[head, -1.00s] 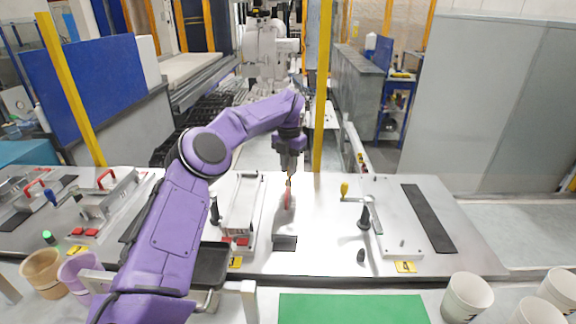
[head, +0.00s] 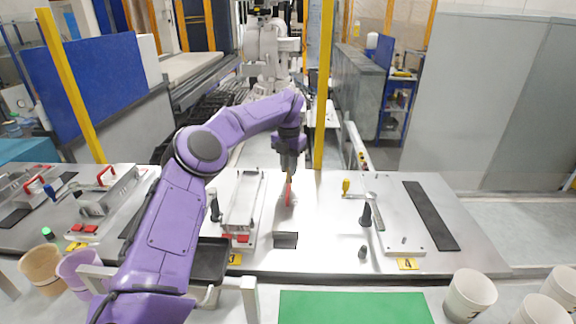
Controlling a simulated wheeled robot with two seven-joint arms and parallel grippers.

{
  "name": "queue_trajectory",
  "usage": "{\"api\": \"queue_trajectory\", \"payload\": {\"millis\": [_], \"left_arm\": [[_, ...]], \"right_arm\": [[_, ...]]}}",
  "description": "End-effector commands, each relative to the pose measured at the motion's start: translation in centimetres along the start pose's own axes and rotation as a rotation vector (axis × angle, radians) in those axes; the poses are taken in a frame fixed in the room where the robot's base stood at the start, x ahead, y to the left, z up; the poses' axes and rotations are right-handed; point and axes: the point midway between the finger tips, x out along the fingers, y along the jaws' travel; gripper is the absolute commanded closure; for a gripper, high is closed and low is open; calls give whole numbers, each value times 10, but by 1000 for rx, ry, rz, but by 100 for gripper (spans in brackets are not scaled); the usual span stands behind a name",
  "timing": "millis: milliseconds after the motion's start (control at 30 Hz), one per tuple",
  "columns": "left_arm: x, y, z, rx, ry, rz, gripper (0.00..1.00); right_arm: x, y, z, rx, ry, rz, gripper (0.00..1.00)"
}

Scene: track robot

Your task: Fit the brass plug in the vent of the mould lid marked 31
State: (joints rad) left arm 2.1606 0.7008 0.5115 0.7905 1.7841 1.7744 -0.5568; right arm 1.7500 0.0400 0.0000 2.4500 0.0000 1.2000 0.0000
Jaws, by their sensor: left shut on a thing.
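My left gripper (head: 288,165) points down over the middle of the steel bench (head: 325,220). It is shut on a slim red piece (head: 289,192), which shows below the fingers. The fingers hide its upper end, and I cannot tell whether it touches the bench. No brass plug can be made out. A long fixture (head: 243,203) with red blocks at its near end stands just left of the gripper. No lid marked 31 and no vent can be read at this size. My right gripper is not in view.
A dark square (head: 285,240) lies in front of the gripper. A green mat (head: 353,309) and white cups (head: 470,296) are at the near edge. A yellow post (head: 323,90) rises behind the bench.

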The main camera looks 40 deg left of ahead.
Motion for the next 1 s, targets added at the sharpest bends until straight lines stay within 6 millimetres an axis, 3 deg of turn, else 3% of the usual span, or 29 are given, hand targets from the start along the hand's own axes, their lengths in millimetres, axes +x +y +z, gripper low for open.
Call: {"api": "queue_trajectory", "payload": {"millis": [367,400,467,500,800,867,1000], "left_arm": [[4,0,0,0,0,0,100],[4,0,0,0,0,0,74],[4,0,0,0,0,0,54],[4,0,0,0,0,0,51],[0,0,0,0,-1,0,51],[-6,0,1,1,-3,1,51],[-39,0,1,-2,-4,2,51]], "right_arm": [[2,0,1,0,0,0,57],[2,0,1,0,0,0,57],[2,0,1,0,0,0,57],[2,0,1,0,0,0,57],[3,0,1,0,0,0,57],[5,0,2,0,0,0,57],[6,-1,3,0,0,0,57]]}}
